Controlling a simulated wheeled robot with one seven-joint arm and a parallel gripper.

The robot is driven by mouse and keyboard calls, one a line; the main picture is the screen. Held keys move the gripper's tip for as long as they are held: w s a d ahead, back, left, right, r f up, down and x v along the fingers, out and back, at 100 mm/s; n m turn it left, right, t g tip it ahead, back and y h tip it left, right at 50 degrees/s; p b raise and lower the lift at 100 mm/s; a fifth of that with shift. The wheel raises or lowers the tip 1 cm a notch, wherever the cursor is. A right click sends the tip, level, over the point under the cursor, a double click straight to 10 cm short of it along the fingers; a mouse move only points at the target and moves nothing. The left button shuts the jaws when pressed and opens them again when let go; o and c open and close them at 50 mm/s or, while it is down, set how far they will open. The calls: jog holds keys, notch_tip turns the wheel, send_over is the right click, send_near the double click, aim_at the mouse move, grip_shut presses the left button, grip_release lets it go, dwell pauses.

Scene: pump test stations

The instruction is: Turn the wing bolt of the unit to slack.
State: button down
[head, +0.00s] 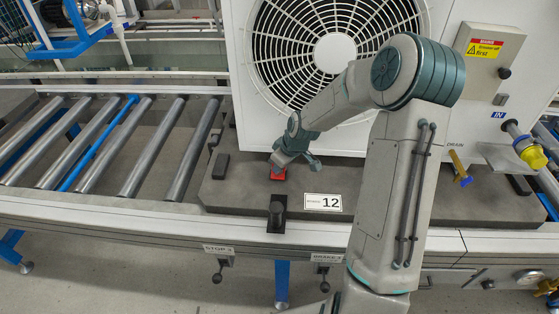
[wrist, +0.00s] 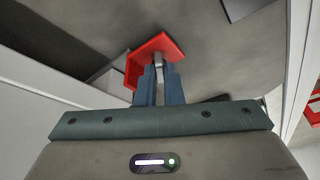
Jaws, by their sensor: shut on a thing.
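The unit (head: 345,15) is a large white box with a round black fan grille, standing on a grey base plate. A small red part (head: 277,173), which looks like the wing bolt, sits at the base plate's front, left of the label with 12. My gripper (head: 281,161) reaches down to it from the upper right. In the wrist view the red part (wrist: 158,46) has a flat plate and a side wall, with a small grey metal piece between my fingertips (wrist: 158,70). The fingers are shut on it; they partly hide it, so its turn angle is unclear.
A black block (head: 276,214) stands just in front of the red part. A roller conveyor (head: 120,145) lies to the left. Another red part (wrist: 314,108) shows at the wrist view's right edge.

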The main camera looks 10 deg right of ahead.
jog(key=shift+n, duration=0.4)
jog(key=c, duration=1.6)
grip_release()
jog(key=shift+o, duration=0.2)
jog(key=p+v, duration=0.3)
jog(key=v, duration=1)
jog(key=shift+d+r, duration=0.3)
jog(key=shift+r, duration=0.05)
